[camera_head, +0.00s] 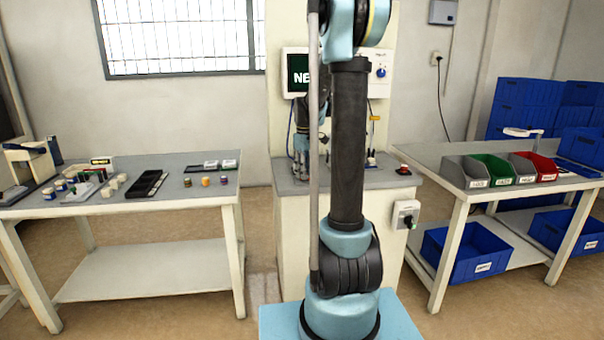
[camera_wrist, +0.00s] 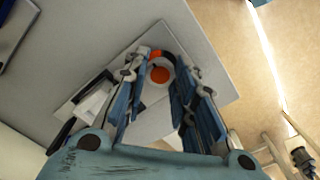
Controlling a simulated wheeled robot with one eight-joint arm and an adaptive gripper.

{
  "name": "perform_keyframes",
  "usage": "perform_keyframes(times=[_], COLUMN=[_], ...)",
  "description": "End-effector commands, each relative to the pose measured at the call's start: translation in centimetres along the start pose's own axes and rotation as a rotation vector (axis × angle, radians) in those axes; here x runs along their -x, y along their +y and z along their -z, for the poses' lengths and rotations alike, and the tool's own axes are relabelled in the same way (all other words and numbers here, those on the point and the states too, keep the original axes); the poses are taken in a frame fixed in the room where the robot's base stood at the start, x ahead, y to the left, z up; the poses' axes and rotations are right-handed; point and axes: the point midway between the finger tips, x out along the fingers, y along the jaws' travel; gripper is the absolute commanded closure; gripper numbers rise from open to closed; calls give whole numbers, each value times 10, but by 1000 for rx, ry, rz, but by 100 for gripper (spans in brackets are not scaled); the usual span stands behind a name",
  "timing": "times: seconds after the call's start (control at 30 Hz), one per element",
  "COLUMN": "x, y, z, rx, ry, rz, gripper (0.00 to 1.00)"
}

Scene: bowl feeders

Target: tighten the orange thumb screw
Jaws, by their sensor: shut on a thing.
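In the wrist view an orange thumb screw (camera_wrist: 160,75) with a pale ring around it shows between the two fingers of my gripper (camera_wrist: 161,64). The fingers are closed on it from both sides. A pale grey plate (camera_wrist: 213,72) lies under the screw. In the head view my gripper (camera_head: 300,165) is small, low over the bench of the white machine (camera_head: 285,215), left of my arm. The screw cannot be made out there, and my arm hides part of the bench.
A left table (camera_head: 150,218) holds small parts, a black tray (camera_head: 146,184) and several coloured caps. A right table (camera_head: 455,185) carries grey, green and red bins. A screen (camera_head: 297,75) stands behind the bench, and a red button (camera_head: 403,170) is at its right. Blue crates (camera_head: 465,250) sit below.

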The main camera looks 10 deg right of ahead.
Motion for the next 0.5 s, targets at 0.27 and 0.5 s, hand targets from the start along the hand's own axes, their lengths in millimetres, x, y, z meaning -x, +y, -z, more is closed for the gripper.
perform_keyframes(times=[0.27,0.5], x=[1,1], y=[2,2], z=[1,1], rx=[-6,-7], ry=[2,2], rz=[-4,-4], gripper=[99,61])
